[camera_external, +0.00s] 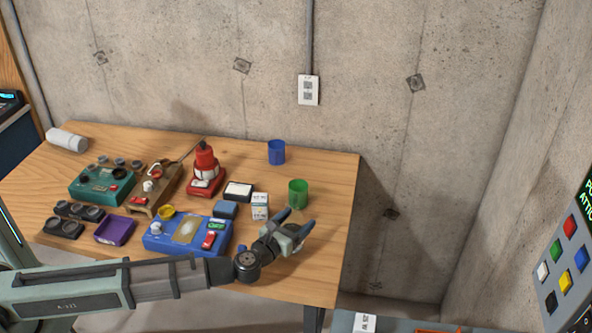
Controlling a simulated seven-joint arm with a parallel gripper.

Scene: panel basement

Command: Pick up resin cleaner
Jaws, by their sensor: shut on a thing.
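My gripper (295,221) is over the front right part of the wooden table, its two bluish fingers spread a little apart. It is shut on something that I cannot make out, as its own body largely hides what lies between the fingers. No thing in view can be read as the resin cleaner. A small white printed carton (260,206) stands upright just left of the fingers. A white cylindrical bottle or roll (67,139) lies at the table's far left corner.
A green cup (298,193) stands close behind my fingers, and a blue cup (276,152) farther back. A blue device (187,236), a red device (205,170), a green device (103,184) and a purple tray (115,231) crowd the left. The table's right edge is clear.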

